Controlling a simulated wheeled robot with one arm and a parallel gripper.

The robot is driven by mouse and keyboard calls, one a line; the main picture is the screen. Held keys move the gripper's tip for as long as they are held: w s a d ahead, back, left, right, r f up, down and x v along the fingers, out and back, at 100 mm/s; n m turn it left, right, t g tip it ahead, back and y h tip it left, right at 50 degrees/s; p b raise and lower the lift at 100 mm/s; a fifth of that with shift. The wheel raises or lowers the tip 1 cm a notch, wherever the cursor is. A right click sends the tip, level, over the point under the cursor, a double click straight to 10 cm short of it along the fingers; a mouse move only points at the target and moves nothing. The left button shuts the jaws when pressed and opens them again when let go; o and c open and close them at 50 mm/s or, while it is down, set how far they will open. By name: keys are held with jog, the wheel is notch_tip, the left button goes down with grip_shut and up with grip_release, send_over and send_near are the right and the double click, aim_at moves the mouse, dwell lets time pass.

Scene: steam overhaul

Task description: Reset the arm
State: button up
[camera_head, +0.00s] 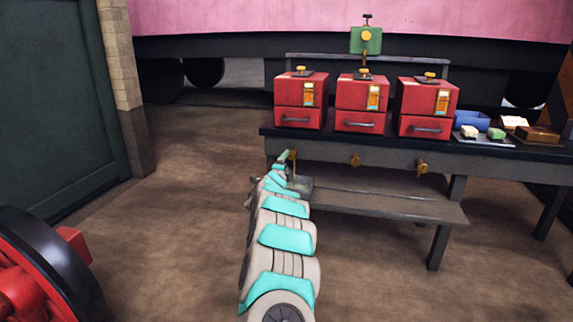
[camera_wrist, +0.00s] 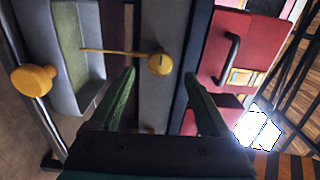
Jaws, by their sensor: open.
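My arm (camera_head: 282,235) reaches forward, low, to the left end of the dark workbench (camera_head: 385,150). My gripper (camera_wrist: 160,85) shows two green fingers spread apart in the wrist view, with nothing held between them. Ahead of the fingertips is a brass knob with a thin rod (camera_wrist: 120,51) on the bench's front face. A gap shows between the fingertips and the knob. In the head view the gripper is small and partly hides this left brass fitting (camera_head: 293,158); whether they touch cannot be told there.
Two more brass fittings (camera_head: 356,160) (camera_head: 421,167) sit along the bench front. Three red drawer boxes (camera_head: 299,118) (camera_head: 361,122) (camera_head: 425,126) stand on top. A lower shelf (camera_head: 390,203) juts forward. A red-and-black wheel (camera_head: 75,265) is at lower left. Open floor (camera_head: 190,210) lies left.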

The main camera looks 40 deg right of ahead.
dwell(0.3)
